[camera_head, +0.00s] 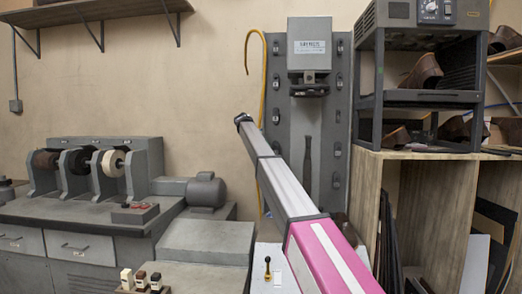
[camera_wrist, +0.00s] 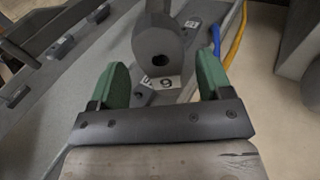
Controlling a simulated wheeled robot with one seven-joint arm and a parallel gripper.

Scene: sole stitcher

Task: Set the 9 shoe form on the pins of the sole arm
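A dark grey form (camera_wrist: 158,42) with a round hole in its near end shows in the wrist view. A white tag (camera_wrist: 165,84) just below it bears a numeral that looks like 9 or 6. My gripper (camera_wrist: 162,64) is open, with one green finger on each side of the form's near end and a visible gap on both sides. In the head view the tall grey machine (camera_head: 309,48) stands against the wall, with a dark upright bar (camera_head: 308,160) below its head. I cannot make out pins on it. My gripper is not clear in the head view.
Yellow (camera_wrist: 238,40) and blue (camera_wrist: 216,40) hoses run right of the form. A bench grinder (camera_head: 95,170) stands at left. A wooden shelf unit (camera_head: 420,190) and a dark rack (camera_head: 415,100) with brown shoes stand at right. My arm crosses in front of the machine.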

